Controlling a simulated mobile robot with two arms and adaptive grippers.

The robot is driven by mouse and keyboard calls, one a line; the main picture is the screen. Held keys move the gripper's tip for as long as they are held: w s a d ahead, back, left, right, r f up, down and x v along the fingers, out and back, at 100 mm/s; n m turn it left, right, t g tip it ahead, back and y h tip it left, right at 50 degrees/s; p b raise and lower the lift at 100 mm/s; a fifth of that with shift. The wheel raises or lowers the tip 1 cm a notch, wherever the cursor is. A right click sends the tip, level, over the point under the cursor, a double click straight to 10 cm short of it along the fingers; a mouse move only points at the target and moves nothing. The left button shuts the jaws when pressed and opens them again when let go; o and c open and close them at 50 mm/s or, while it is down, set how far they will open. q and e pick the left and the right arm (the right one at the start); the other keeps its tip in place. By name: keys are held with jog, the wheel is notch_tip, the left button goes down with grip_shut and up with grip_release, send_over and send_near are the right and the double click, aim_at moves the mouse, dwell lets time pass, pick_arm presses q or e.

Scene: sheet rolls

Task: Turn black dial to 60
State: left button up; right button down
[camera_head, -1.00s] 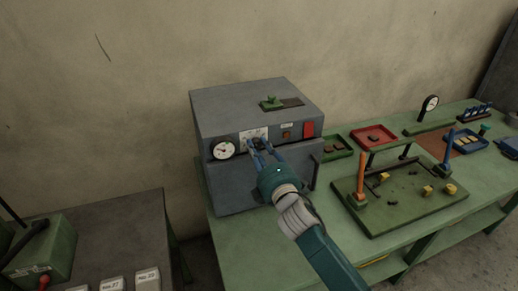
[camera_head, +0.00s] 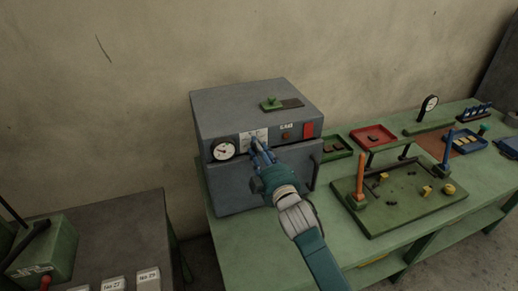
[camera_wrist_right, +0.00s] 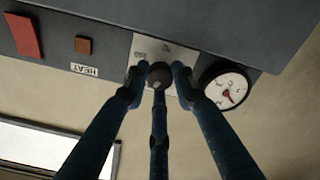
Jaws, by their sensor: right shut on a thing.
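The black dial (camera_wrist_right: 160,74) sits on a white scale plate on the front of a grey box (camera_head: 240,190). The plate (camera_head: 246,138) also shows in the head view, where my gripper covers the dial. My right gripper (camera_head: 260,150) reaches the plate from the lower right. In the right wrist view its blue fingers (camera_wrist_right: 160,82) are closed around the dial. My left gripper is not in view.
A round gauge (camera_head: 223,149) is left of the dial. A red rectangle (camera_head: 308,130) and a small brown square (camera_head: 286,136) are to its right. A green bench (camera_head: 240,240) carries trays at right.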

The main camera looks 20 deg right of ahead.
jog(key=shift+a+f+m, duration=0.1)
jog(key=shift+f+m, duration=0.05)
jog(key=shift+m, duration=0.35)
jog(key=c, duration=1.4)
grip_release()
jog(key=s, duration=1.2)
